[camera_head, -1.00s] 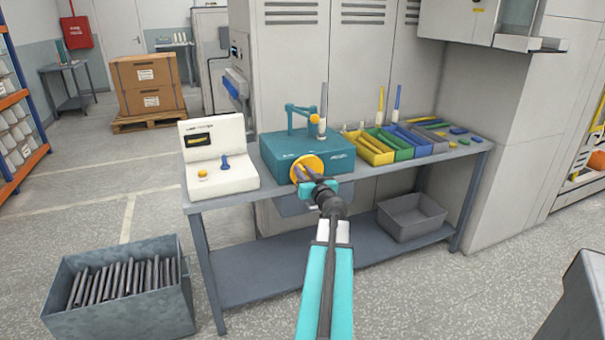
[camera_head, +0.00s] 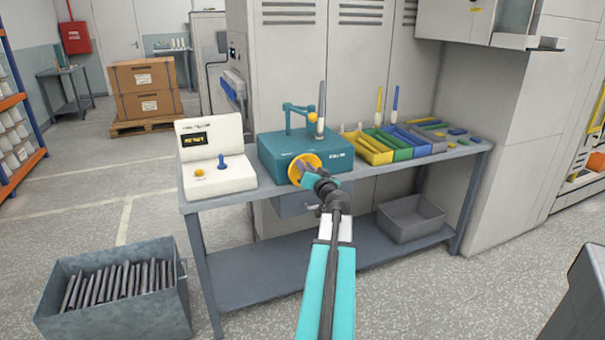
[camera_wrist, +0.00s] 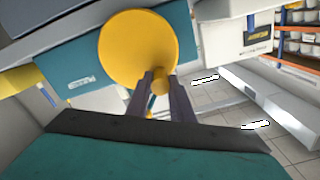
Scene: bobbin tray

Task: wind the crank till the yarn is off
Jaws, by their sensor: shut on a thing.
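The teal winder box (camera_head: 275,146) stands on the bench. Its yellow crank disc (camera_head: 296,164) faces me on the front; it also shows large in the wrist view (camera_wrist: 130,42). My gripper (camera_wrist: 160,80) is shut on the crank's yellow knob (camera_wrist: 160,84), at the disc's edge. A bobbin (camera_head: 321,110) stands upright on top of the box, beside a teal bracket (camera_head: 290,117) with an orange-yellow ball (camera_head: 312,117). The bobbin looks bare grey-white, but it is too small to tell whether yarn is on it. My arm hides part of the box front.
A white device (camera_head: 216,181) with a blue lever and yellow button stands left of the box. Colored trays (camera_head: 372,157) with bobbins lie to the right. A grey bin of dark tubes (camera_head: 60,318) sits on the floor at left. A grey tub (camera_head: 412,232) rests on the lower shelf.

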